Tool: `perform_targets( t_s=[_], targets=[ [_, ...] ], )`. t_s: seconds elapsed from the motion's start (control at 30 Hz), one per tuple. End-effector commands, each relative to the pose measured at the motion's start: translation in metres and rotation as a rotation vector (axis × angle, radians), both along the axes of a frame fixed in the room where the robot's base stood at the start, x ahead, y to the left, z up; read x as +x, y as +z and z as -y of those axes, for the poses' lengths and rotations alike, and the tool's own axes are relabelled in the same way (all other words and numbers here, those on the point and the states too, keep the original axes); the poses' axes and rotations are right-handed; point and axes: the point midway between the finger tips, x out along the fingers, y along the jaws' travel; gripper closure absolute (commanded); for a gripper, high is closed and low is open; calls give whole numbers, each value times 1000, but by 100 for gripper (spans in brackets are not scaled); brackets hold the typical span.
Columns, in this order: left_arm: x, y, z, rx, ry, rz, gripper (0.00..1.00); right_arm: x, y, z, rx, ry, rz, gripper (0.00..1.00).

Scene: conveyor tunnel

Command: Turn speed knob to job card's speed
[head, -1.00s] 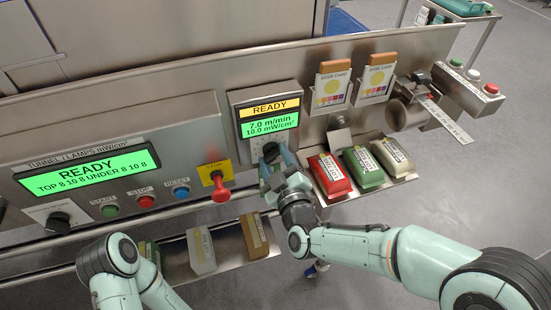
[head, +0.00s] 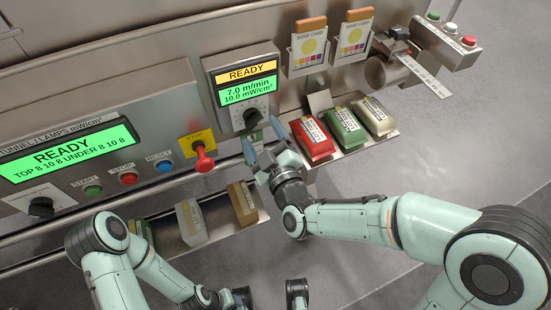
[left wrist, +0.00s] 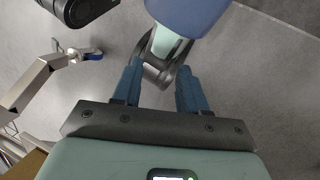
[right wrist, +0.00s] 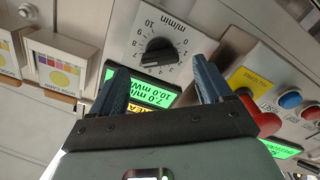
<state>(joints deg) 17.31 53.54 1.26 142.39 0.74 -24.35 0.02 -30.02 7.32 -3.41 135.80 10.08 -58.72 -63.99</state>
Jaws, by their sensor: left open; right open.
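The speed knob (head: 253,117) is a black knob on the small panel under a READY display (head: 246,84) showing 7.0 m/min and 10.0 mW/cm². In the right wrist view the knob (right wrist: 158,52) sits on an m/min dial, seen upside down; its exact pointer setting is hard to tell. My right gripper (head: 263,140) is open and empty, just below and apart from the knob; its fingers (right wrist: 160,88) also show in the right wrist view. My left gripper (left wrist: 157,88) is open and empty over the floor. Two dose cards (head: 309,48) (head: 353,40) stand in holders; their small print is unreadable.
A red stop knob (head: 204,160) stands out left of the panel. Red (head: 313,139), green (head: 343,125) and cream (head: 373,115) blocks lie on a shelf to the right. A larger READY display (head: 70,152) with buttons is at left. Blocks lie below.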

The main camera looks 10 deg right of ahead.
Motion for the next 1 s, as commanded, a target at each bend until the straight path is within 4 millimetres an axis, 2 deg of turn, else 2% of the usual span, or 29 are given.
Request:
perform_targets(
  t_s=[0.03, 0.17, 0.2, 0.4, 0.7, 1.0],
  targets=[
    [0, 0, 0, 0, 0, 0, 57, -13, 1, 4, 1, 1, 1, 21],
    [0, 0, 0, 0, 0, 0, 57, -45, 1, 12, 0, 1, 2, 21],
    [4, -11, -2, 5, 5, 12, 57, -48, -1, 13, 3, -1, 8, 21],
    [37, -48, -14, 43, 39, 103, 57, -68, -5, 19, 5, 1, 6, 21],
    [84, -79, -37, 104, 90, 229, 57, -86, -2, 24, 2, -3, 3, 21],
    [99, -86, -45, 123, 106, 270, 57, -93, 0, 25, -1, 1, 2, 21]
  ],
)
